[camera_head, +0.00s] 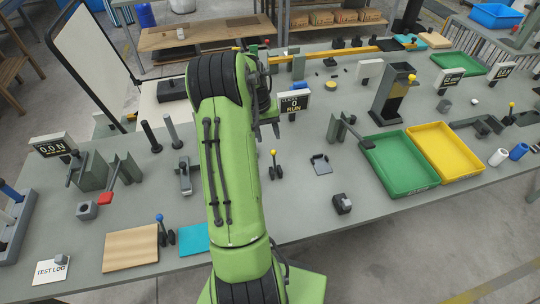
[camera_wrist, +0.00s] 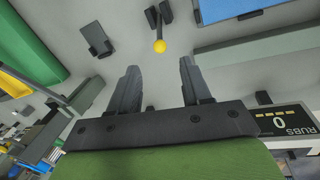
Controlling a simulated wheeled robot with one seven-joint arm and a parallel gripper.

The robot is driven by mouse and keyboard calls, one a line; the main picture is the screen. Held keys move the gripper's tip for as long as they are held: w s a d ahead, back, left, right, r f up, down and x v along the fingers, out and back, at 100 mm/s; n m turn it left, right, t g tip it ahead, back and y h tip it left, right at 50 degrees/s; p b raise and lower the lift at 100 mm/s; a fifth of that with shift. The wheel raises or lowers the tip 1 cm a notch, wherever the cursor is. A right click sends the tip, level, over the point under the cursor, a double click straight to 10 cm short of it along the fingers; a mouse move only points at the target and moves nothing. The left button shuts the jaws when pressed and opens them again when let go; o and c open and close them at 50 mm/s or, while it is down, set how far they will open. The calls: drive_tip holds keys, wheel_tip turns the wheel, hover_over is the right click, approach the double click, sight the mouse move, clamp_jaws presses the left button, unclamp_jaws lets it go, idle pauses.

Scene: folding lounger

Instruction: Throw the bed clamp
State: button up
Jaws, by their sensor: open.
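No fitting carries a readable bed clamp label. A yellow-knobbed lever (camera_head: 275,164) stands on the grey bench near the middle. In the wrist view its yellow knob (camera_wrist: 160,46) is just beyond my fingertips and roughly centred between them, with its dark base above it. My gripper (camera_head: 267,130) is partly hidden behind my green arm in the head view. In the wrist view my gripper (camera_wrist: 158,66) is open, with nothing between the fingers. A blue-knobbed lever (camera_head: 161,228) stands further left, beside a tan board.
A counter display (camera_head: 294,103) reading 0 stands close to my gripper. A dark bracket (camera_head: 320,164) lies right of the yellow-knobbed lever. Green (camera_head: 400,178) and yellow (camera_head: 462,157) trays are at right.

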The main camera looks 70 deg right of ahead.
sight(274, 155)
drive_tip(key=f, duration=0.3)
drive_tip(key=s+f, duration=0.1)
drive_tip(key=f, duration=0.3)
drive_tip(key=s+f, duration=0.1)
drive_tip(key=f, duration=0.3)
drive_tip(key=shift+d+f, duration=0.15)
drive_tip(key=shift+d, duration=0.25)
drive_tip(key=shift+c, duration=0.5)
clamp_jaws()
